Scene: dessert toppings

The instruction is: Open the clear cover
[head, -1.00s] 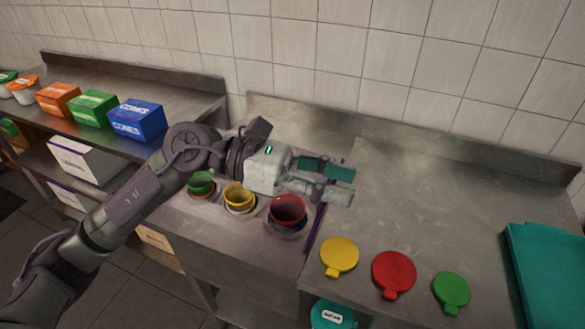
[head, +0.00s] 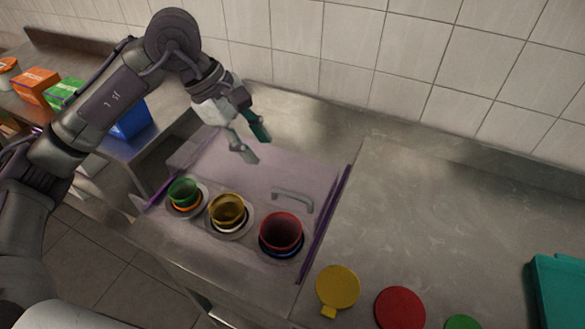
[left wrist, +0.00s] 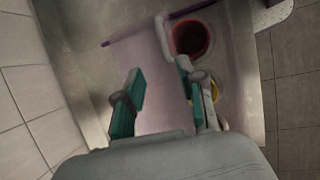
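The clear cover (head: 250,172) is a see-through, pinkish panel with purple side edges over the counter unit. Its pale handle (head: 293,197) is near its right side. Whether the cover lies over the cups or behind them is hard to tell. My left gripper (head: 252,143) is open and empty, above the back of the cover and apart from the handle. In the left wrist view the gripper (left wrist: 160,82) has its teal fingers spread, with the cover (left wrist: 145,62) beneath. My right gripper is not in view.
Green (head: 184,191), yellow (head: 228,209) and red (head: 281,231) cups stand in the unit's front. Yellow (head: 338,287), red (head: 400,309) and green (head: 463,322) lids lie on the counter at right. A teal container (head: 560,290) is farther right. The counter behind the lids is clear.

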